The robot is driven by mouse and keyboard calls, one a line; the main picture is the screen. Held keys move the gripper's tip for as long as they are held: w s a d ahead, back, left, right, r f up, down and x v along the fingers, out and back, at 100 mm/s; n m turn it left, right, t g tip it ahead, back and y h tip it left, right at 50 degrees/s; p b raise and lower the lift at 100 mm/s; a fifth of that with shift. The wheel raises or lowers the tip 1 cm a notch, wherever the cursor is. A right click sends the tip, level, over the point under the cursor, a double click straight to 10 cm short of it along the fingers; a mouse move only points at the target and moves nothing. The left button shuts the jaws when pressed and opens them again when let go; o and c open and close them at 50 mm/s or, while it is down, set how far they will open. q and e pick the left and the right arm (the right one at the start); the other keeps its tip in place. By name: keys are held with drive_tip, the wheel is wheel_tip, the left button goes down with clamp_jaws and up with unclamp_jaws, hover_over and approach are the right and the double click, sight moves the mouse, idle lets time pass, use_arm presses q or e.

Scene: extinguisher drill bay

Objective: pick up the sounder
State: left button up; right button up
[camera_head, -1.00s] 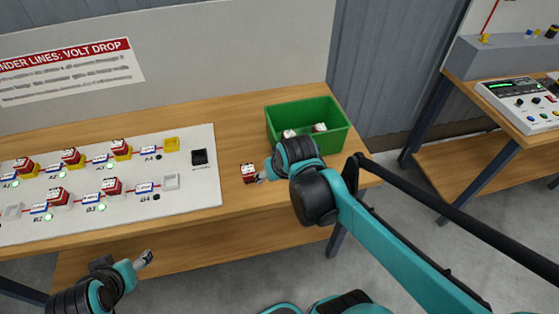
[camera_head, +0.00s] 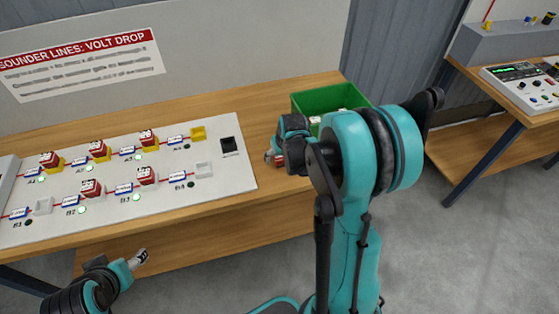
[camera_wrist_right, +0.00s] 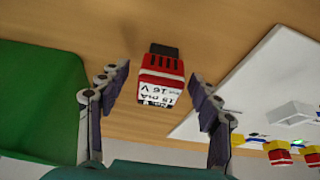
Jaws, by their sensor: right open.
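The sounder (camera_wrist_right: 162,76), a red and white block with black print and a dark end, stands on the wooden bench. In the head view the sounder (camera_head: 279,161) is mostly hidden by my right gripper (camera_head: 271,158). In the right wrist view my right gripper (camera_wrist_right: 160,80) is open, with one finger on each side of the sounder and a gap on both sides. My left gripper (camera_head: 139,259) is low at the left, in front of the bench and away from the sounder. Its jaws are too small to read.
A green bin (camera_head: 330,98) with red and white blocks inside stands just behind my right gripper. A white board (camera_head: 228,184) with several red and white sounders on sockets lies to the left. A second bench (camera_head: 490,133) with a control panel is at the right.

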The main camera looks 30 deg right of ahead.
drive_tip(key=shift+x, duration=0.9)
drive_tip(key=c, duration=1.3)
drive_tip(key=shift+c, duration=0.2)
drive_tip(key=shift+r, duration=0.15)
